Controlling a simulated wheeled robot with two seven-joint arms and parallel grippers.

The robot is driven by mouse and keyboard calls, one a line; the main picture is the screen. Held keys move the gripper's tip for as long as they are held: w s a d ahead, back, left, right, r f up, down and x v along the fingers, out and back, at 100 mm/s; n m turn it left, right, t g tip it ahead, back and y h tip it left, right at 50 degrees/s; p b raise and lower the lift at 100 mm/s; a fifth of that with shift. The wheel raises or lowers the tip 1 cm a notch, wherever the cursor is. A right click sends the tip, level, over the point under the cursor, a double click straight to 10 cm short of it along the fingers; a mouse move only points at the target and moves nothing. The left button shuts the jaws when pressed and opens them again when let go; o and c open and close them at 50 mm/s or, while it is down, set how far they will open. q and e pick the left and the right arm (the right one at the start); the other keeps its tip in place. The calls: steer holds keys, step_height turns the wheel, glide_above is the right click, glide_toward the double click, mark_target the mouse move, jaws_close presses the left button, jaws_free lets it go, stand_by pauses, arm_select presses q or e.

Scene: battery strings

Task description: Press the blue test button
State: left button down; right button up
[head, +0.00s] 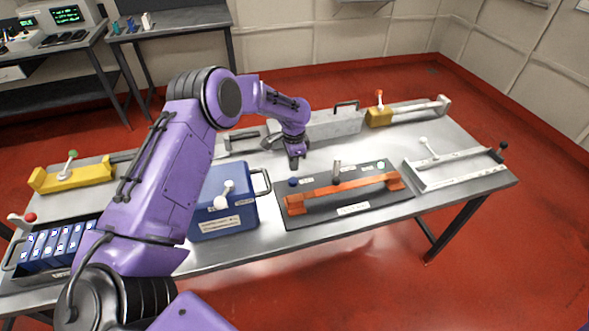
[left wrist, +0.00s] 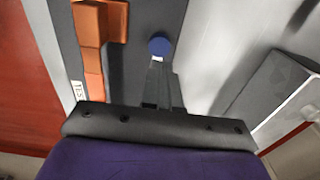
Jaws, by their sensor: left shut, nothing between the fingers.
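The blue test button (head: 293,182) sits at the left end of a dark panel (head: 345,221), beside an orange bar (head: 345,191). In the left wrist view the round blue button (left wrist: 159,45) shows just beyond my fingertips. My left gripper (head: 293,166) is shut and empty, pointing down close behind the button. The shut fingers also show in the left wrist view (left wrist: 158,68). I cannot tell whether they touch the button. My right gripper is not in view.
A blue box (head: 232,220) with a white lever stands left of the panel. A grey tray frame (head: 465,172) lies to the right. A tray of blue batteries (head: 50,245) is at far left.

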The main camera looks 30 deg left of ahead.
arm_select(q)
step_height(320, 180, up, 8)
steer(key=b, duration=0.1)
steer(key=shift+s+f+b, duration=0.15)
steer(key=shift+f+b, duration=0.1)
steer(key=shift+b, duration=0.05)
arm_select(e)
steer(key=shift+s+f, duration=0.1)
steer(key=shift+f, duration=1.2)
